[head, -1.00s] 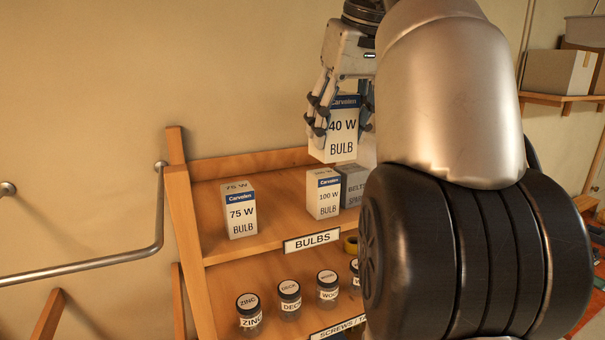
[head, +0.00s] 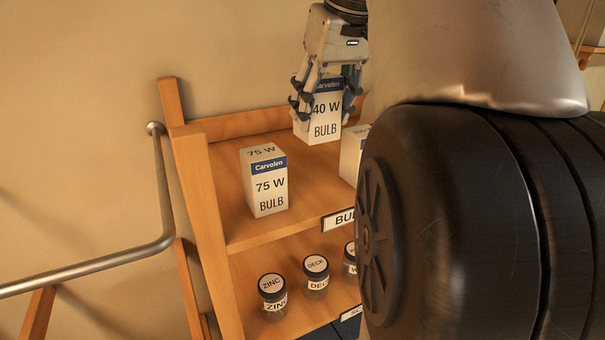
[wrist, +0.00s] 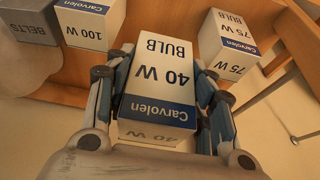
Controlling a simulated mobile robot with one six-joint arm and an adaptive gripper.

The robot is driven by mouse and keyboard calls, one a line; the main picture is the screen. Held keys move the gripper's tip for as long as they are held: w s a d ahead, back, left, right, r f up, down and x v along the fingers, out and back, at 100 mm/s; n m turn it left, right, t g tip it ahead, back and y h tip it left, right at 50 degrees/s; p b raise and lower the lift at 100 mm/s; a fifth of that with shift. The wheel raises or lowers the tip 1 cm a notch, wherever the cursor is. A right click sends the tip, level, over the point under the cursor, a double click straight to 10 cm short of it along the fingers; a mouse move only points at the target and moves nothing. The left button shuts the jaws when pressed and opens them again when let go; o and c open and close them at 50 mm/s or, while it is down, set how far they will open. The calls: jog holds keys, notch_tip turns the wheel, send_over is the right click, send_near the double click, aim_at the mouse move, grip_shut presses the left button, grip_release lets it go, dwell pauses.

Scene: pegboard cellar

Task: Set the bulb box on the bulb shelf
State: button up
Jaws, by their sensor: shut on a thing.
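My gripper (head: 322,97) is shut on the 40 W bulb box (head: 325,128), a white upright carton with a blue Carvolen band. The box also fills the middle of the wrist view (wrist: 160,85), with a finger on each side. In the head view it appears over the back part of the bulb shelf (head: 236,228), behind the gap between two other boxes; I cannot tell whether its base touches the board. The BULBS label (head: 342,219) on the shelf's front edge is partly hidden by my arm.
A 75 W box (head: 266,188) stands on the left of the shelf. A 100 W box (wrist: 88,25) stands on the other side, with a grey BELTS box (wrist: 28,22) beyond it. Lidded jars (head: 272,297) fill the shelf below. A metal rail (head: 100,285) runs along the wall.

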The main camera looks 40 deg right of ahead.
aim_at(326, 130)
jog(key=f+b, duration=0.1)
jog(key=f, duration=0.5)
jog(key=shift+s, duration=0.2)
jog(key=shift+w+f+b, duration=0.15)
jog(key=shift+f+b, duration=0.25)
jog(key=shift+f, duration=2)
jog(key=shift+f, duration=0.15)
jog(key=o, duration=1.1)
jog(key=shift+r, duration=0.45)
jog(key=p+v, duration=0.1)
jog(key=v, duration=1)
jog(key=shift+s+a+r+p, duration=0.1)
jog(key=shift+s+r+p, duration=0.1)
jog(key=shift+s+p, duration=0.15)
